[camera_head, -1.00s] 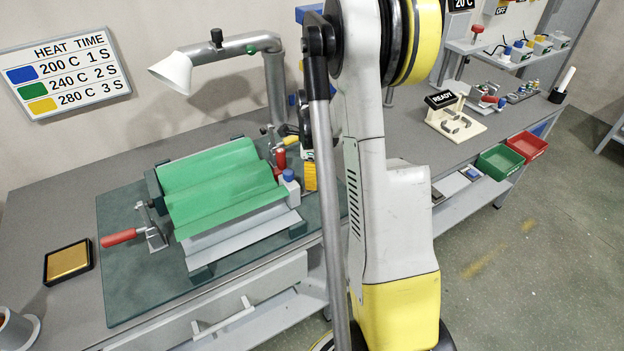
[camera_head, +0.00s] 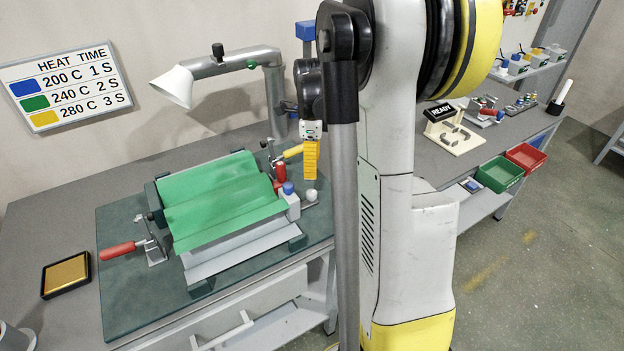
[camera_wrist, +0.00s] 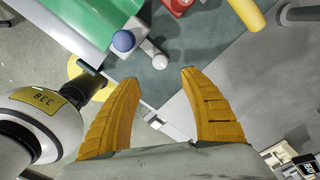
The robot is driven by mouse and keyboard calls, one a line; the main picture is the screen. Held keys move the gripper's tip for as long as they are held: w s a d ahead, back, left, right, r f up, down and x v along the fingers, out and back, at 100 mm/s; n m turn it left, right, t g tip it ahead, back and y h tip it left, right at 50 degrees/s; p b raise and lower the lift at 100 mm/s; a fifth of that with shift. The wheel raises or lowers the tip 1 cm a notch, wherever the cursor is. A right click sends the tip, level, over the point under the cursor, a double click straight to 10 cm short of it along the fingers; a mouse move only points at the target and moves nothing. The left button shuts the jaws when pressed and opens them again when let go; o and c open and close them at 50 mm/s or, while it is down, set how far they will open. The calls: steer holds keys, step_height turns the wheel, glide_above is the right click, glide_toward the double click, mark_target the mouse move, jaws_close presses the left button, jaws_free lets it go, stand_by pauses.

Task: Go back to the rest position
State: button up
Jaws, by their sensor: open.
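My gripper (camera_head: 309,178) hangs over the right end of the dark green mat, to the right of the green corrugated sheet, with its yellow fingers pointing down. In the wrist view my gripper (camera_wrist: 160,95) has its two orange-yellow fingers wide apart with nothing between them. The green corrugated sheet (camera_head: 222,195) lies on the grey fixture (camera_head: 240,243); its edge (camera_wrist: 85,25) shows at the top left of the wrist view. A small block with a blue knob (camera_head: 289,188) stands at the fixture's right end, and the blue knob also shows in the wrist view (camera_wrist: 123,41).
Red-handled (camera_head: 118,250) and yellow-handled (camera_head: 293,151) clamps stand around the fixture. A lamp with a white shade (camera_head: 174,86) arches over the bench behind it. A gold pad (camera_head: 66,274) lies at the left. Green (camera_head: 499,174) and red (camera_head: 526,157) bins hang at the right.

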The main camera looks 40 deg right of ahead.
steer(key=shift+r, duration=0.75)
steer(key=shift+a, duration=0.1)
steer(key=s+a+r+n+t+h, duration=0.1)
steer(key=s+a+r+n+t, duration=0.2)
steer(key=a+n, duration=0.7)
steer(key=s+a+r+n+t, duration=0.1)
steer(key=s+a+r+n, duration=0.2)
steer(key=a+r+n, duration=0.55)
steer(key=s+a+f+n+t+y, duration=0.1)
steer(key=s+a+f+n+t, duration=0.2)
steer(key=a+n, duration=0.6)
steer(key=s+a+f, duration=0.1)
steer(key=s, duration=0.1)
steer(key=shift+s+a+f, duration=0.3)
steer(key=shift+a+f, duration=0.05)
